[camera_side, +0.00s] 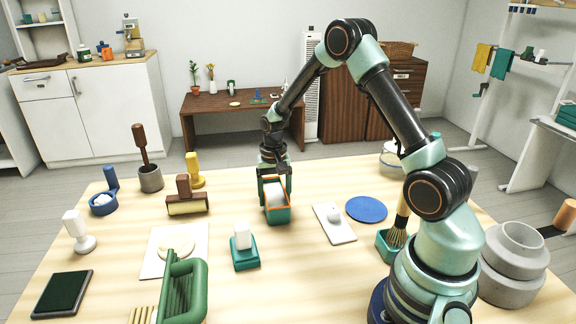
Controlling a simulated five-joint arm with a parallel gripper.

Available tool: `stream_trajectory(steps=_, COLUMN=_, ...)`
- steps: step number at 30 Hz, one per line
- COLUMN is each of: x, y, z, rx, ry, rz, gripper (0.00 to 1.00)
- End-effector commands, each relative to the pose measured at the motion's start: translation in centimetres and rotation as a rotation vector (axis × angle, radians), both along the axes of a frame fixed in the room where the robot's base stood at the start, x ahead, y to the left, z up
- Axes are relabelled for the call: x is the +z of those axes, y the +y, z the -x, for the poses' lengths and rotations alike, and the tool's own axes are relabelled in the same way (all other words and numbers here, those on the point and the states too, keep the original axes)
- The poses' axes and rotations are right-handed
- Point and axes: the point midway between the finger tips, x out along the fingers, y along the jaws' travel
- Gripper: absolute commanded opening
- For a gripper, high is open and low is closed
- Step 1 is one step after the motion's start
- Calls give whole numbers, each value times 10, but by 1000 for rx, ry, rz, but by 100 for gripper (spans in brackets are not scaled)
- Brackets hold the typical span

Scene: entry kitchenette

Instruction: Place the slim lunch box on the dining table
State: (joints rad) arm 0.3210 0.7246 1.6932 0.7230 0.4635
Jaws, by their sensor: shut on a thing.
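A small teal box with an orange rim and something white inside, which I take for the slim lunch box (277,216), is at the middle of the light wood table (330,260). My gripper (275,184) reaches down from above and is shut on the far end of the box. The fingers partly hide that end. I cannot tell whether the base of the box touches the table.
A dark brown table (225,102) stands against the back wall.

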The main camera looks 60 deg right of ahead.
Motion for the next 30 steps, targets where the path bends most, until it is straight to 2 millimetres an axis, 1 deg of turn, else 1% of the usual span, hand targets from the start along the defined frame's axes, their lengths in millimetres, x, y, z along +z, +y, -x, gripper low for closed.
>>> stream_trajectory(steps=3, x=-2, y=0, z=-1, rx=0, ry=-3, rz=1, gripper=0)
stream_trajectory(steps=4, x=-3, y=0, z=0, rx=0, ry=0, rz=0, gripper=85)
stream_trajectory(steps=5, x=-3, y=0, z=0, rx=0, ry=0, rz=0, gripper=96)
stream_trajectory(steps=6, x=-3, y=0, z=0, rx=0, ry=0, rz=0, gripper=100)
stream_trajectory(steps=13, x=-2, y=0, z=0, rx=0, ry=0, rz=0, gripper=100)
stream_trajectory(steps=17, x=7, y=0, z=-1, rx=0, ry=-1, rz=0, gripper=100)
stream_trajectory(steps=20, x=22, y=0, z=-1, rx=0, ry=-4, rz=1, gripper=100)
stream_trajectory(steps=27, x=72, y=0, z=-1, rx=0, ry=-5, rz=2, gripper=100)
stream_trajectory(steps=30, x=91, y=0, z=-1, rx=0, ry=-4, rz=1, gripper=100)
